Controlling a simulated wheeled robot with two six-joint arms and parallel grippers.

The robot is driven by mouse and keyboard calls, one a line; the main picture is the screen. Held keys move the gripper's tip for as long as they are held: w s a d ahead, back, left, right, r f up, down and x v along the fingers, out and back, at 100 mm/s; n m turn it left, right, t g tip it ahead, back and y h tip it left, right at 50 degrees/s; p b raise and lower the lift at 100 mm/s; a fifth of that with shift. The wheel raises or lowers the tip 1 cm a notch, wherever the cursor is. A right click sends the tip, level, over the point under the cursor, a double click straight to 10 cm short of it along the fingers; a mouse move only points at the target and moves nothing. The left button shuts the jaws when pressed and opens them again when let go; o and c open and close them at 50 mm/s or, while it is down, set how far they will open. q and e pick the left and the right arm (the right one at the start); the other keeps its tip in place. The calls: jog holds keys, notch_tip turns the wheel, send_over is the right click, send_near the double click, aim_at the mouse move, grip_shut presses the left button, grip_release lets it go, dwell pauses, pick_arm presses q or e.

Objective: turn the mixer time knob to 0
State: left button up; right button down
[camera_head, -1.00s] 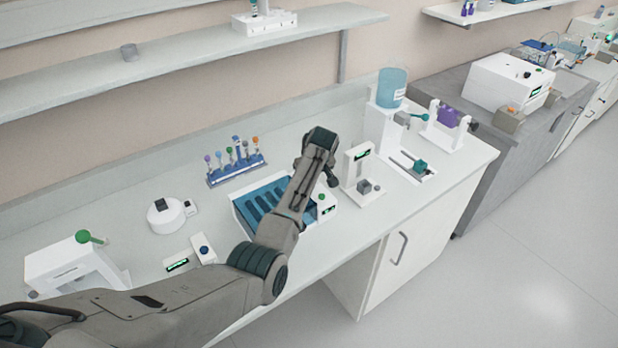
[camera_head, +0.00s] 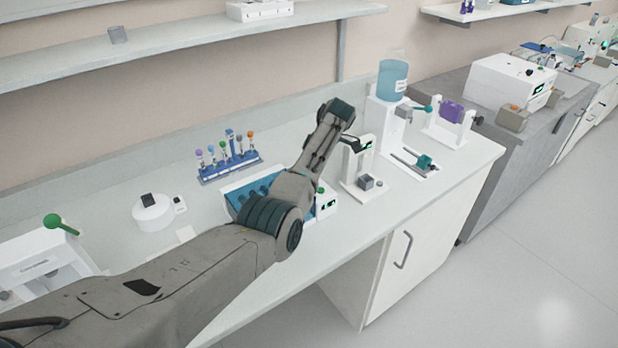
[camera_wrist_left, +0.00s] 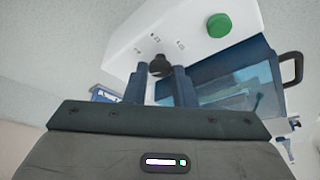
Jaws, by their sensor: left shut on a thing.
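In the left wrist view a white mixer panel (camera_wrist_left: 185,28) with printed marks carries a small black knob (camera_wrist_left: 159,66) and a round green button (camera_wrist_left: 218,25). My left gripper (camera_wrist_left: 160,80) has its two fingers close around the black knob and is shut on it. The marks are too small to read the setting. In the head view a white mixer with a blue tray (camera_head: 325,203) lies partly behind my left arm. The dark end of my left gripper there is small, and its contact with the knob cannot be made out. My right gripper is out of view.
A rack of coloured tubes (camera_head: 230,168) stands behind the tray. To the right are a white stand with a green display (camera_head: 350,170) and a blue-tank dispenser (camera_head: 392,80).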

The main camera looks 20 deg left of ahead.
pick_arm(q)
jog(key=n+b, duration=0.1)
jog(key=b, duration=0.1)
jog(key=n+g+b, duration=0.1)
jog(key=n+b, duration=0.1)
jog(key=shift+w+f+n+h+b, duration=0.2)
jog(key=shift+n+h+b, duration=0.1)
jog(key=shift+b, duration=0.05)
jog(key=shift+r+n+g+b, duration=0.2)
jog(key=shift+n+g+b, duration=0.2)
jog(key=shift+n+b, duration=0.3)
jog(key=o, duration=0.9)
jog(key=shift+o, duration=0.2)
